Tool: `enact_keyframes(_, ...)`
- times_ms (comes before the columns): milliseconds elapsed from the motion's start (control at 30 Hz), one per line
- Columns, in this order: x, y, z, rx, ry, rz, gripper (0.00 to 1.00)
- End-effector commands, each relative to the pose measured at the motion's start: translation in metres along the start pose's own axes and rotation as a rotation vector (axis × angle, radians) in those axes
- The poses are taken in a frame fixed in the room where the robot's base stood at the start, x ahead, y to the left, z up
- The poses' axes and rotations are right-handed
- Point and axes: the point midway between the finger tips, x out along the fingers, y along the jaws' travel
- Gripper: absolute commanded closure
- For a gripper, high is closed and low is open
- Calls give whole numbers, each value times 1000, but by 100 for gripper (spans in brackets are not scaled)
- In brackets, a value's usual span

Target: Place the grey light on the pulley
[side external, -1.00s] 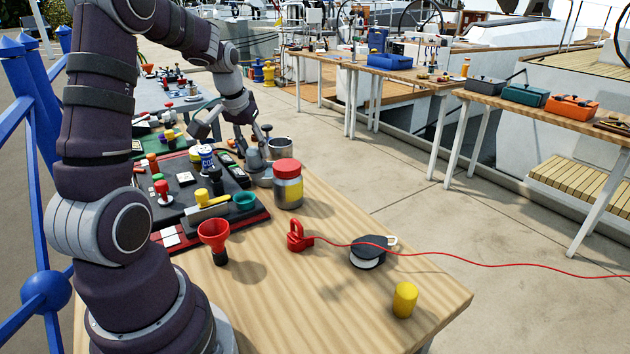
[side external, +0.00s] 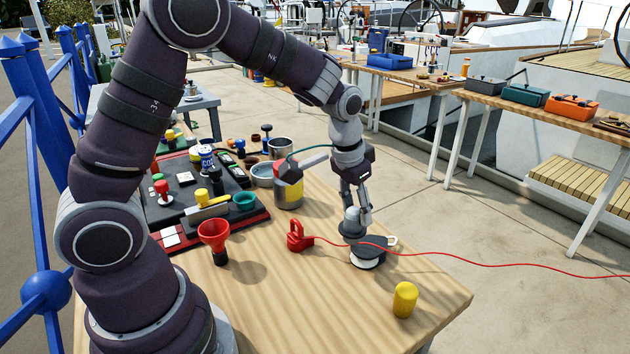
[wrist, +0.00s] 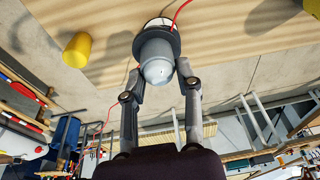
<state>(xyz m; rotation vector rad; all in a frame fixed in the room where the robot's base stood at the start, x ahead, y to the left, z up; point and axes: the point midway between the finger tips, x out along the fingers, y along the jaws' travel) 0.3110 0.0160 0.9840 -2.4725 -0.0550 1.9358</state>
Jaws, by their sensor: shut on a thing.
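The grey light (side external: 352,224) has a pale domed top and a darker wide base. My gripper (side external: 358,212) is shut on it and holds it upright over the pulley (side external: 368,258). In the wrist view the light (wrist: 157,62) sits between the two fingers of my gripper (wrist: 160,85). The pulley is black with a white sheave and lies on the wooden table. The light's base overlaps the pulley's upper left part in the side view; I cannot tell whether they touch. In the wrist view the light hides most of the pulley.
A red cord (side external: 470,262) runs over the pulley from a red shackle-like piece (side external: 298,237) to the right. A yellow cylinder (side external: 404,299) stands at the front right. The table's front middle is clear.

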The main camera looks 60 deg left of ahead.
Motion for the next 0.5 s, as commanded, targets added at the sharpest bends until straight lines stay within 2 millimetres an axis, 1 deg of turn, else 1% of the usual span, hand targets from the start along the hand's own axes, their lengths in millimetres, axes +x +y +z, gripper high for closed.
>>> enact_keyframes(33,5,0,-12,0,-1,0,100)
enact_keyframes(100,10,-1,-26,0,0,0,100)
enact_keyframes(233,15,-1,-42,0,1,0,100)
enact_keyframes(367,19,-1,-52,-1,0,0,100)
enact_keyframes(400,29,-1,-48,0,-6,0,100)
enact_keyframes(500,46,-1,-43,-1,-4,0,100)
